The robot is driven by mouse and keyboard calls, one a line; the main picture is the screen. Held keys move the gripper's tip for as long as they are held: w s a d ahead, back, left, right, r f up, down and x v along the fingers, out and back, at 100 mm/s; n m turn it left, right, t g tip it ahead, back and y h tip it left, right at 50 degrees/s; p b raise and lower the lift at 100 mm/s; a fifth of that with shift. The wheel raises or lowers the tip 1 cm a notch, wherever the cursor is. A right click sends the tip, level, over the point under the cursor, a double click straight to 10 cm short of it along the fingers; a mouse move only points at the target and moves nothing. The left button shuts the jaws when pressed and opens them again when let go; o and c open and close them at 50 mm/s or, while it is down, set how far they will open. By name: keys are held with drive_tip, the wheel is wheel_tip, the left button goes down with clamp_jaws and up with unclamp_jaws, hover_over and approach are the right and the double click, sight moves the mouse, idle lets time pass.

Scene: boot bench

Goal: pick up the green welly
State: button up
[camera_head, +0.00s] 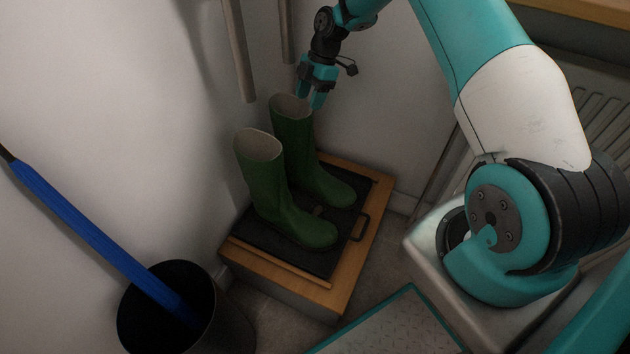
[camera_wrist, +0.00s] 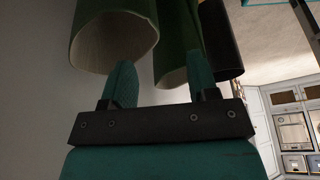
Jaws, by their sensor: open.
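Two green wellies stand upright side by side on a dark tray (camera_head: 262,240) on a low wooden bench. The nearer welly (camera_head: 268,185) is at the left, and the farther welly (camera_head: 296,150) is behind it, against the wall. My gripper (camera_head: 311,98) points down at the farther welly's top rim, at its right side, open. In the wrist view, its two fingers (camera_wrist: 160,80) are spread apart. I cannot tell whether a finger touches a rim.
The bench (camera_head: 285,285) stands in a wall corner. A black bin (camera_head: 235,325) with a blue umbrella (camera_head: 95,235) is at the front left. Two hanging rods (camera_head: 240,50) are on the wall behind the wellies. A radiator (camera_head: 600,115) is at the right.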

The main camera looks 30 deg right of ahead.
sight(301, 123)
drive_tip(key=x, duration=0.2)
drive_tip(key=b+x, duration=0.1)
drive_tip(key=x, duration=0.1)
drive_tip(key=w+x, duration=0.1)
drive_tip(key=x, duration=0.2)
drive_tip(key=shift+d+f, duration=0.1)
drive_tip(key=shift+f, duration=0.1)
clamp_jaws()
drive_tip(key=shift+s, duration=0.1)
idle(1.0)
